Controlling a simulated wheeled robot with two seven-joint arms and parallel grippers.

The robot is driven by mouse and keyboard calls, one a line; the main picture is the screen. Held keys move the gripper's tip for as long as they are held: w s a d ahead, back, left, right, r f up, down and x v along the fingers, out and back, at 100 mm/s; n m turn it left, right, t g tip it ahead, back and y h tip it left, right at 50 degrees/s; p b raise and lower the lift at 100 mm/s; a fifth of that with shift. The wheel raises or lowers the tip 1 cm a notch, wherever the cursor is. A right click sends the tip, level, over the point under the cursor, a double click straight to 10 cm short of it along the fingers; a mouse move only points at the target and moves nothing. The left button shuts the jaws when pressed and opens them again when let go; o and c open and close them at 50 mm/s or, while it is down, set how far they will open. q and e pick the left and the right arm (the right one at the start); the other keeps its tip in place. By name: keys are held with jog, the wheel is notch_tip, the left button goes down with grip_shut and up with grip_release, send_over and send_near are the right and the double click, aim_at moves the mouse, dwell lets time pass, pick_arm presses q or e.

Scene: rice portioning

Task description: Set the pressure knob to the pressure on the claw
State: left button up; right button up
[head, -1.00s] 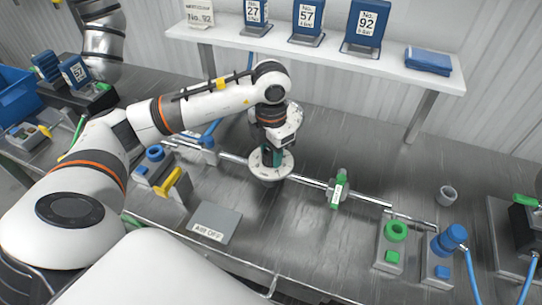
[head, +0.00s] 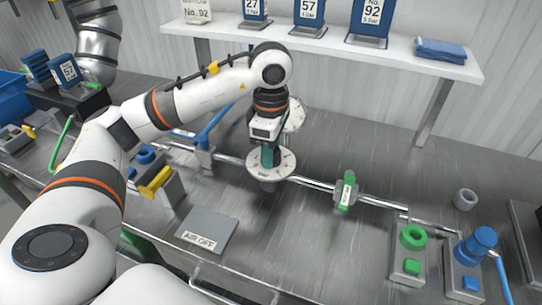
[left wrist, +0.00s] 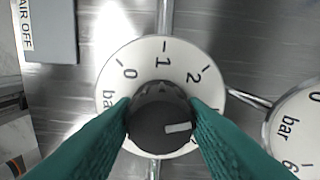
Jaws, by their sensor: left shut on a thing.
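The pressure knob (left wrist: 160,125) is black with a white pointer mark and sits at the centre of a round white dial (left wrist: 112,75) marked 0, 1, 2 and "bar". The mark points right and slightly up in the left wrist view, past the 2. The rest of the scale is hidden by the fingers. The dial also shows in the head view (head: 285,170). My left gripper (head: 268,156) points down over it, its green fingers (left wrist: 160,115) shut on the knob's two sides. My right gripper is not in view.
A second "bar" dial (left wrist: 290,135) stands beside the first. A metal pipe carries a green valve (head: 346,192). An "AIR OFF" plate (head: 207,230) lies in front. Blue labelled holders (head: 371,20) stand on the white shelf (head: 425,65); the right one reads No. 92, 5 bar.

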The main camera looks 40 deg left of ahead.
pick_arm(q)
jog(key=shift+m+b, duration=0.75)
jog(key=shift+m, duration=0.45)
jog(key=shift+r+m, duration=0.1)
jog(key=shift+m, duration=0.2)
jog(key=o, duration=1)
jog(key=shift+c, duration=0.2)
notch_tip(320, 180, up, 12)
jog(key=p, duration=0.2)
jog(key=shift+p, duration=0.4)
